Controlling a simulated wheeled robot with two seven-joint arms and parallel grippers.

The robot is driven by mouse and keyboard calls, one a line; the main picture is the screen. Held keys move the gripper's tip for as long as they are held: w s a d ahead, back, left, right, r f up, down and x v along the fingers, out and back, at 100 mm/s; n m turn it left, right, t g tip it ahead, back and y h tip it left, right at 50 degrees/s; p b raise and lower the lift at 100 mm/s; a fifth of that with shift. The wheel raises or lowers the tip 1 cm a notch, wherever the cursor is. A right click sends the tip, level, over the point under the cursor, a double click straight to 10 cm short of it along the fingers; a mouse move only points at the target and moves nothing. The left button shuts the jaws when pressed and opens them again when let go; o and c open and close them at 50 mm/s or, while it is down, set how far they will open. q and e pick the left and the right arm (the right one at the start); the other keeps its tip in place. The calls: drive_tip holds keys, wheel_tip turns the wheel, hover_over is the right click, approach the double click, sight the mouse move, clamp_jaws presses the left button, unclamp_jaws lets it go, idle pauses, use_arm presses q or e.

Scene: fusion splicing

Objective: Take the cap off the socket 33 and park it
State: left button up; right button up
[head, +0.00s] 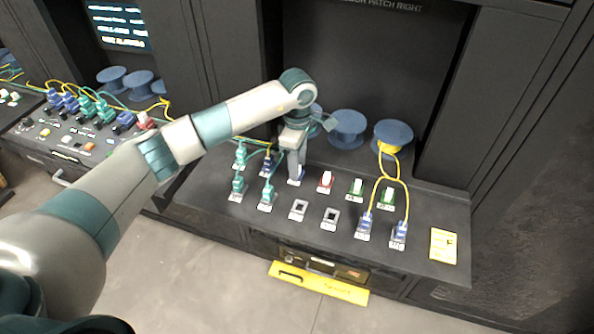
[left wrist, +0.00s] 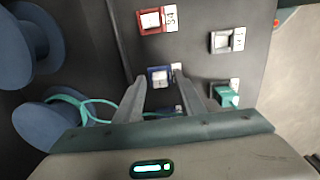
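My left gripper (head: 295,165) points down over the back row of sockets on the dark bench. In the left wrist view my left gripper (left wrist: 159,88) is open, with a finger on each side of a blue socket (left wrist: 160,76) that has a white cap in it. I take this for socket 33, as it sits beside the red socket labelled 34 (left wrist: 151,19); its own label is not readable. The fingers look apart from the cap. In the head view the gripper largely hides this socket. My right gripper is not in view.
Red (head: 325,181) and green (head: 356,188) capped sockets stand to the right. Two empty sockets (head: 330,217) are in front. Teal plugs (head: 238,187) with cables are left, blue plugs (head: 364,226) with yellow cables right. Blue spools (head: 347,128) stand behind. A yellow card (head: 443,246) lies at the right end.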

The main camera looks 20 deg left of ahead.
use_arm(q)
drive_tip(key=shift+b, duration=0.75)
idle(0.9)
clamp_jaws()
drive_tip(key=shift+r, duration=0.15)
idle(0.3)
drive_tip(key=shift+r+p, duration=1.1)
drive_tip(key=shift+r, duration=1.7)
